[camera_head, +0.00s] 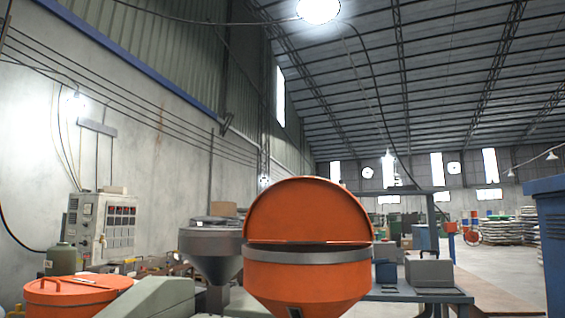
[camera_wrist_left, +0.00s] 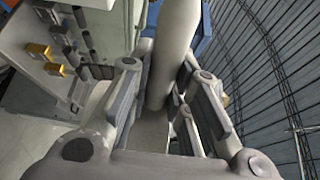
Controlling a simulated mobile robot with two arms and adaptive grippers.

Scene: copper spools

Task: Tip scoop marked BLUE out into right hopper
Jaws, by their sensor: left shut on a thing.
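An orange hopper (camera_head: 306,279) with a grey rim band stands in the middle of the head view, its round orange lid (camera_head: 308,208) raised. It is the right one of two orange hoppers; the left one (camera_head: 70,294) has its lid down. In the left wrist view my left gripper (camera_wrist_left: 163,88) is shut on a pale grey rounded handle (camera_wrist_left: 172,40). No BLUE mark shows, and I cannot tell whether the handle belongs to the scoop marked BLUE. Neither gripper shows in the head view. My right gripper is in no view.
A grey hopper (camera_head: 208,250) stands behind and left of the open orange one. A control box (camera_head: 102,226) is by the left wall. A blue cabinet (camera_head: 549,235) stands at the right edge.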

